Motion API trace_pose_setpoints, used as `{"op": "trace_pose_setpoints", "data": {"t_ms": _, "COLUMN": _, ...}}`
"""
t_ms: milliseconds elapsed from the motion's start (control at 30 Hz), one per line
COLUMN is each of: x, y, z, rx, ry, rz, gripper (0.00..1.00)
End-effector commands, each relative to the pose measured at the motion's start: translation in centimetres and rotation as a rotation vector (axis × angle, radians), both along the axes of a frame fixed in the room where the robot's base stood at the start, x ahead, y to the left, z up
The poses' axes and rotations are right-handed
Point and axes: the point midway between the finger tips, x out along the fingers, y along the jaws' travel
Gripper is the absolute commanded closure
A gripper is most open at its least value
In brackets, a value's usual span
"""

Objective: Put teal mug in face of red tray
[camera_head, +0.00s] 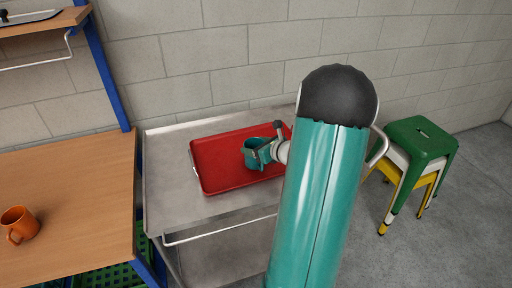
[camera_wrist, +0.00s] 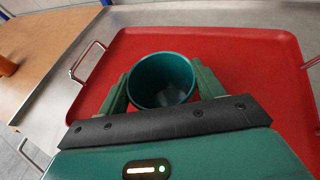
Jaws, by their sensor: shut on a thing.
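The teal mug (camera_wrist: 163,76) is upright between the two fingers of my gripper (camera_wrist: 162,92) in the wrist view, its open top towards the camera. My gripper is shut on it. In the head view the teal mug (camera_head: 253,153) is over the right part of the red tray (camera_head: 215,163), partly covered by my gripper (camera_head: 266,152). The red tray also fills most of the wrist view (camera_wrist: 235,45). I cannot tell whether the mug's base touches the tray.
The red tray lies on a metal cart (camera_head: 165,195). A wooden table (camera_head: 85,190) with an orange mug (camera_head: 19,224) stands at the left. Stacked stools (camera_head: 421,142) stand on the right, and a block wall is behind. The tray's left part is clear.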

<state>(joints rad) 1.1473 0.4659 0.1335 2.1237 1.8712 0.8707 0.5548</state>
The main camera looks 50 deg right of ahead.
Motion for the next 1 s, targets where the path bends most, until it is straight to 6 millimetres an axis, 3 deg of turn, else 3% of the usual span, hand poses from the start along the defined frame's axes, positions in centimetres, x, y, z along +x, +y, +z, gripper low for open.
{"op": "trace_pose_setpoints", "data": {"t_ms": 433, "x": 0.0, "y": 0.0, "z": -0.9, "rx": -0.002, "ry": -0.002, "rz": 0.001, "gripper": 0.8}}
{"op": "trace_pose_setpoints", "data": {"t_ms": 467, "x": 0.0, "y": 0.0, "z": -0.9, "rx": -0.002, "ry": -0.001, "rz": 0.001, "gripper": 0.27}}
{"op": "trace_pose_setpoints", "data": {"t_ms": 533, "x": 0.0, "y": 0.0, "z": -0.9, "rx": -0.002, "ry": -0.001, "rz": 0.001, "gripper": 0.14}}
{"op": "trace_pose_setpoints", "data": {"t_ms": 900, "x": 0.0, "y": 0.0, "z": -0.5, "rx": -0.002, "ry": -0.002, "rz": 0.0, "gripper": 0.11}}
{"op": "trace_pose_setpoints", "data": {"t_ms": 1000, "x": -1.0, "y": 0.0, "z": -0.1, "rx": -0.002, "ry": -0.002, "rz": -0.002, "gripper": 0.11}}
